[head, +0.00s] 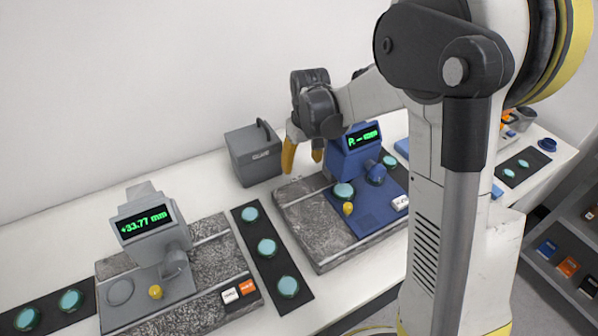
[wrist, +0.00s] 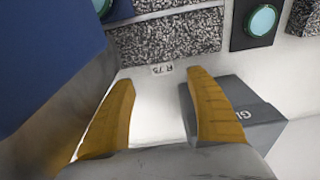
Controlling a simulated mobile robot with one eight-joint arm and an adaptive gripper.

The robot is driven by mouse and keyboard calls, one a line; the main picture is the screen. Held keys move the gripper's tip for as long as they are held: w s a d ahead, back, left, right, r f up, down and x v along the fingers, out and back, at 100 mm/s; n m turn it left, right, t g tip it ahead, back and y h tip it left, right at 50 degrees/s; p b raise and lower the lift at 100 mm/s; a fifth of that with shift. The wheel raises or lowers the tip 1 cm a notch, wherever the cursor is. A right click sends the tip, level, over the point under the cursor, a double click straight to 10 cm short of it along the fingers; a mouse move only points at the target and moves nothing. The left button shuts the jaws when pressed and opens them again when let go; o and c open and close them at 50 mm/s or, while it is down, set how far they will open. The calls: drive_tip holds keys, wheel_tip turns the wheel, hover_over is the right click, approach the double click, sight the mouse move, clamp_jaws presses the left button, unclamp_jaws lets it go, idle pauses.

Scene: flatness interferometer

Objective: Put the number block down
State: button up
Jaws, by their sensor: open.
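My gripper (head: 303,158) is open, behind the blue gauge (head: 352,152) and beside the grey box. In the wrist view its two orange fingers (wrist: 161,78) are apart with only white tabletop between them. A white block (head: 400,203) with small dark print sits at the right of the blue plate (head: 375,218). A white block (head: 230,295) and an orange block (head: 246,288) sit on the left granite slab.
The grey box (head: 252,153) stands close to my fingers and shows in the wrist view (wrist: 240,125). The left gauge (head: 150,225) reads +33.77 mm. A dark strip (head: 258,228) with teal discs lies between the granite slabs. Shelves with small blocks (head: 568,265) stand at right.

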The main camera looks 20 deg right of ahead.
sight(298, 178)
drive_tip(key=f+b, duration=0.1)
drive_tip(key=f, duration=0.1)
drive_tip(key=f+b, duration=0.1)
drive_tip(key=f, duration=0.2)
drive_tip(key=w+f+b, duration=0.1)
drive_tip(key=f, duration=0.1)
drive_tip(key=shift+w+a+f, duration=0.1)
drive_tip(key=shift+a+f, duration=0.25)
drive_tip(key=shift+r, duration=0.1)
drive_tip(key=c, duration=1)
drive_tip(key=shift+c, duration=0.4)
